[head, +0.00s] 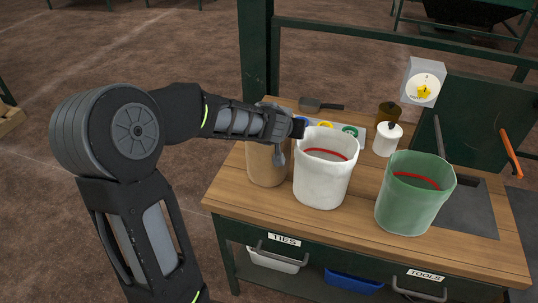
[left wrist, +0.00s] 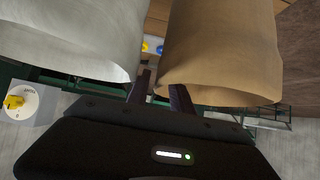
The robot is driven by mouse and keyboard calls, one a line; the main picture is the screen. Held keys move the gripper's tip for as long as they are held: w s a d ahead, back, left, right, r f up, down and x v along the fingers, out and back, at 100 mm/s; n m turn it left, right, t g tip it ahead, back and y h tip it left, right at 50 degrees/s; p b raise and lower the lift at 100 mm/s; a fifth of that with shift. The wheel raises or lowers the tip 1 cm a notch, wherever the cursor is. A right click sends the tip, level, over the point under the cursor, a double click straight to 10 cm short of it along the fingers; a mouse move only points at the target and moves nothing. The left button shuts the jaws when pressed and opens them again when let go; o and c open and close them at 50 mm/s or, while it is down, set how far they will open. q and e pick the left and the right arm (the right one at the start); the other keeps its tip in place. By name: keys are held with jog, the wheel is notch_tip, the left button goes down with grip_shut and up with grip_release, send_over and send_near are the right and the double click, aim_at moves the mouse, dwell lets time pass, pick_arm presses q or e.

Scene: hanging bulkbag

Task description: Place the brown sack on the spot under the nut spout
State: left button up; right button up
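The brown sack (head: 265,165) stands open and upright at the left end of the wooden bench, partly hidden by my left arm; it also shows in the left wrist view (left wrist: 225,50). My left gripper (head: 298,128) is at the sack's top right rim, beside the white sack (head: 322,182). In the left wrist view its two fingers (left wrist: 160,92) are apart, one in the gap between the sacks and one at the brown sack's mouth. Contact with the rim cannot be told. My right gripper is not in view. I cannot make out the nut spout or its spot.
A green sack (head: 413,195) stands right of the white one on the bench (head: 470,255). A green post (head: 255,60) rises behind the brown sack.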

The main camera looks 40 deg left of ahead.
pick_arm(q)
grip_shut()
dwell(1.2)
